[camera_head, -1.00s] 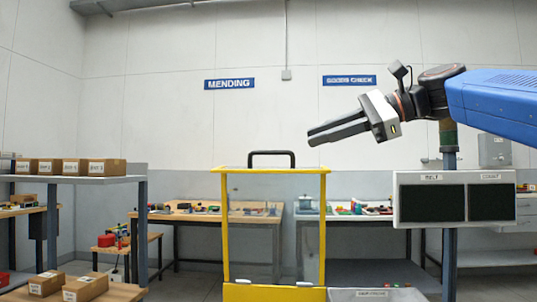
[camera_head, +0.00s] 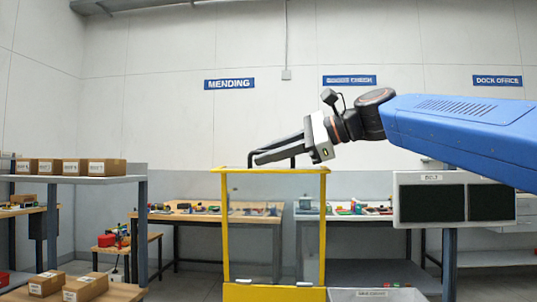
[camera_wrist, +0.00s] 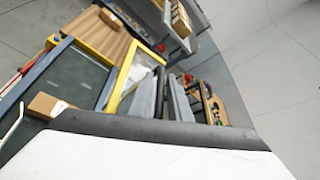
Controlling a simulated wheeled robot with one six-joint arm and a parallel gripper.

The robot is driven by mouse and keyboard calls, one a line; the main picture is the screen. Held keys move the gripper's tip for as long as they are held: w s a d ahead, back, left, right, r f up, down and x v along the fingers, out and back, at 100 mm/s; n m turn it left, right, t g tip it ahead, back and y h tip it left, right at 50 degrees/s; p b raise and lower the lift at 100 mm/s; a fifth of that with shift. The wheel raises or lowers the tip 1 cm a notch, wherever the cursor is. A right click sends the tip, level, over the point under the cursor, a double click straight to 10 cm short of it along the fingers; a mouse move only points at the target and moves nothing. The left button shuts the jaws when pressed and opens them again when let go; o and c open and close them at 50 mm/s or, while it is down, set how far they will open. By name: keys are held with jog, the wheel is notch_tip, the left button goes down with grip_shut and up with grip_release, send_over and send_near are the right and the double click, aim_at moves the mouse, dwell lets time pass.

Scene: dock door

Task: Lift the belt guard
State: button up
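The belt guard is a clear panel in a yellow frame (camera_head: 322,230), standing upright in the middle of the head view. Its black handle (camera_head: 293,162) on the top bar is mostly hidden behind my gripper. My gripper (camera_head: 253,158) points left and slightly down, its dark fingers overlapping the handle in the head view. I cannot tell whether they touch it or how far apart the fingers are. The wrist view shows the yellow frame (camera_wrist: 118,90) tilted, beyond a dark finger edge.
A shelf (camera_head: 100,180) with several cartons stands at left. Benches with small items stand behind the guard, including the mending bench (camera_head: 190,217). A panel with two dark squares (camera_head: 402,200) stands at right under my arm.

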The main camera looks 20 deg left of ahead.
jog(key=shift+c, duration=0.3)
grip_shut()
jog(key=s+d+f+n, duration=0.1)
jog(key=s, duration=0.4)
jog(key=shift+s+d+f+y, duration=0.15)
jog(key=shift+s+f+y, duration=0.15)
jog(key=shift+s+f, duration=0.1)
jog(key=shift+o, duration=0.3)
grip_release()
jog(key=v, duration=1.7)
jog(key=shift+s+d, duration=0.15)
jog(key=shift+s, duration=0.15)
jog(key=shift+r, duration=0.1)
